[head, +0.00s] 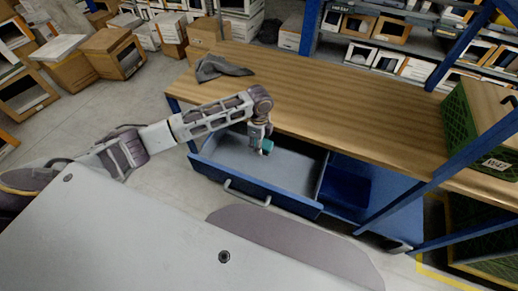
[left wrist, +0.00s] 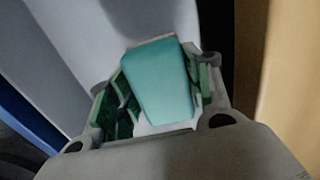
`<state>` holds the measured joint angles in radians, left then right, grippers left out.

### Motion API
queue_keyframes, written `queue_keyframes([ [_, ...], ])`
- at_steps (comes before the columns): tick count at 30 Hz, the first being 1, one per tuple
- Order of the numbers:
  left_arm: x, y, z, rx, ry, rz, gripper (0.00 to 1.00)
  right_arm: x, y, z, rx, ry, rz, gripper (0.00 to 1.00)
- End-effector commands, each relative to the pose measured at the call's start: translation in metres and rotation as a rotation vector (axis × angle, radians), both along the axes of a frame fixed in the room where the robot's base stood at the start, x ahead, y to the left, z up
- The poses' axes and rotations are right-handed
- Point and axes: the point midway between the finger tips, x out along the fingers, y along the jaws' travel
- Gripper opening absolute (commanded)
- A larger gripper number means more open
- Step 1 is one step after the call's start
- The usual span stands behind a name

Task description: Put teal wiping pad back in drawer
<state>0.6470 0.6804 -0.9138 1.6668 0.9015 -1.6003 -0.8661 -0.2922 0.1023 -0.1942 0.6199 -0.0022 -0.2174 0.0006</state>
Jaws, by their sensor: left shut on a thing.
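The teal wiping pad (left wrist: 160,82) fills the middle of the left wrist view, between the fingers of my left gripper (left wrist: 158,92). In the head view only a small teal patch of the pad (head: 267,146) shows at the tip of my left gripper (head: 262,148). The gripper is shut on the pad and points down over the open drawer (head: 262,201), close to the workbench's front edge. The drawer is blue with a grey inside and a pale handle. Its visible floor is bare. Whether the pad touches the drawer floor I cannot tell. My right gripper is not in view.
The wooden workbench top (head: 330,100) overhangs the drawer's back. A grey cloth (head: 220,68) lies at its far left. A blue bin (head: 346,187) sits right of the drawer. A green crate (head: 478,125) stands at the right. Cardboard boxes (head: 113,52) stand at the left.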

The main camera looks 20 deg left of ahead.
Motion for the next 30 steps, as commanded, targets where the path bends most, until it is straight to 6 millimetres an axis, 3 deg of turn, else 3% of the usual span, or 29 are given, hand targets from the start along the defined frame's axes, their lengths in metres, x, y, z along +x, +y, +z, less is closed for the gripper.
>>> queue_keyframes([
  [10, -0.001, 0.0, -0.037, 0.001, 0.002, 0.0, 0.27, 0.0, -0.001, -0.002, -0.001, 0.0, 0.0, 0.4],
  [26, 0.0, 0.0, -0.043, 0.0, 0.0, -0.001, 0.27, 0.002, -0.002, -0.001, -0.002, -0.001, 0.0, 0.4],
  [27, 0.0, 0.0, -0.042, 0.0, 0.0, -0.001, 0.55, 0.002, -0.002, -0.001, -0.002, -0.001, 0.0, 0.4],
  [30, 0.0, 0.0, -0.042, 0.0, 0.0, -0.001, 0.59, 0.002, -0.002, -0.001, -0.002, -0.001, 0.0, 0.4],
])
